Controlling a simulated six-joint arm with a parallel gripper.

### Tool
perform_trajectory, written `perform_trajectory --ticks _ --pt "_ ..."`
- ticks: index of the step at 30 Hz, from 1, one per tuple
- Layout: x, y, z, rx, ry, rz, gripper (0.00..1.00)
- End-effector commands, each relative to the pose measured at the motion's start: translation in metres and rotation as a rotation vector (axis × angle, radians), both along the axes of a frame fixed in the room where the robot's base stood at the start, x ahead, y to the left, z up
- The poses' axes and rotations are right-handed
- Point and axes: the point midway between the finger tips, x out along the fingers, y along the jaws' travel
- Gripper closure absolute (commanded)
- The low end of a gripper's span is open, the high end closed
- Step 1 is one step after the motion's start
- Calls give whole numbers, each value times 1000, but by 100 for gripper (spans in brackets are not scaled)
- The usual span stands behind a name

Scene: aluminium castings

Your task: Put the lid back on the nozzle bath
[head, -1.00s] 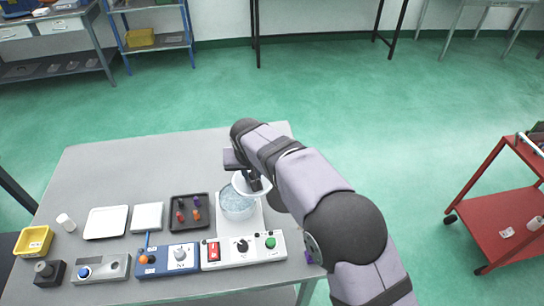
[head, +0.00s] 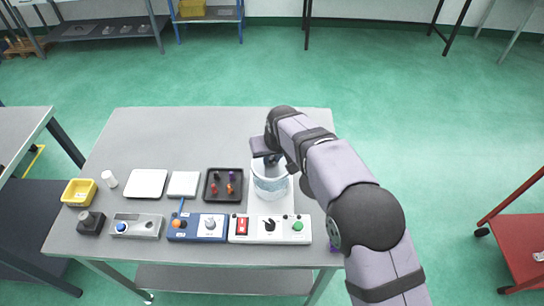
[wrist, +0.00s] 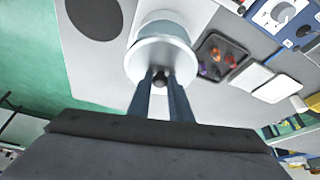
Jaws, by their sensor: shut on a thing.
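The nozzle bath (head: 270,188) is a clear round vessel of pale blue liquid on a white base, right of the table's middle. My gripper (head: 273,160) is above its mouth, partly hidden by my arm in the head view. In the wrist view, my gripper (wrist: 160,78) is shut on the dark knob of the white round lid (wrist: 160,55). The lid is over the bath's mouth and covers most of it in the wrist view. I cannot tell whether the lid touches the rim or hangs just above it.
A dark tray (head: 212,194) with several small coloured parts lies left of the bath. A white control box (head: 252,235) and a blue box (head: 185,229) stand in front. A dark round patch (wrist: 93,14) lies beside the bath. The table's back is clear.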

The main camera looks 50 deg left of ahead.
Motion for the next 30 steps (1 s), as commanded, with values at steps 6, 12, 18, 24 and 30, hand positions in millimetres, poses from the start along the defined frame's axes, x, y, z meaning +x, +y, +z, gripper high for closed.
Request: perform_trajectory --ticks 6,12,18,24,30 --pt "0 0 -13 -1 1 -1 100" --pt "0 -1 -29 -2 1 -1 100" --pt "0 0 -45 -1 1 -1 100" --pt "0 0 -57 0 0 -1 100" --pt "0 0 -61 0 0 -1 100"
